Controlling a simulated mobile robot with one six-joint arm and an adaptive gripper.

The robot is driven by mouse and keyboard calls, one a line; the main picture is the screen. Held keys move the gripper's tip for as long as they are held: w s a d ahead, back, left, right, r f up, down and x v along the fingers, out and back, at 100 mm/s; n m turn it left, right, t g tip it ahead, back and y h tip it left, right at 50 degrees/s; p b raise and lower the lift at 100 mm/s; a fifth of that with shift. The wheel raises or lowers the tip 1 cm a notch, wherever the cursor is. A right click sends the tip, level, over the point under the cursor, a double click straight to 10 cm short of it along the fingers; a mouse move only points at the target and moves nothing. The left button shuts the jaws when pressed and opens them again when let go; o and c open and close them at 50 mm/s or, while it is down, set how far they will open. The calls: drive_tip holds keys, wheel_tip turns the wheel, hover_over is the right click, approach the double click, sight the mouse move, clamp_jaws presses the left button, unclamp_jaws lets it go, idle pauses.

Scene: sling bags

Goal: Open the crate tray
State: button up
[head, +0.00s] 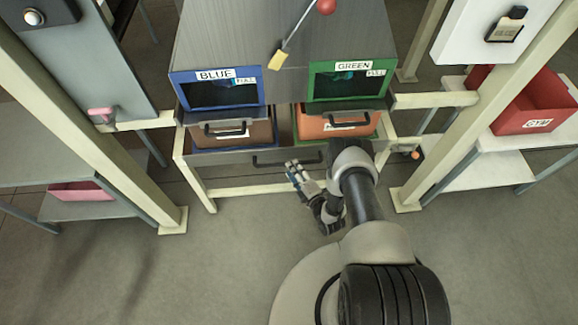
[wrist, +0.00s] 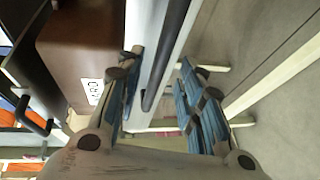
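The crate tray (head: 222,158) is a grey, low-fronted tray under the cabinet, with two crates on it. Its black bar handle (head: 287,161) is on the front; in the wrist view the dark handle (wrist: 168,55) runs along the pale tray front (wrist: 149,38). In the wrist view my gripper (wrist: 158,78) is open, with blue-grey fingers either side of the handle in the picture. I cannot tell whether they touch it. My arm partly hides the tray's right end.
A brown crate (head: 202,137) and an orange crate (head: 312,127) have black handles. BLUE (head: 215,75) and GREEN (head: 350,66) framed openings are above. Cream posts (head: 95,130) flank the frame. The floor in front is clear.

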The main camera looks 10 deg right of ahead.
drive_tip(key=shift+b+x, duration=0.6)
drive_tip(key=shift+x, duration=1.65)
clamp_jaws()
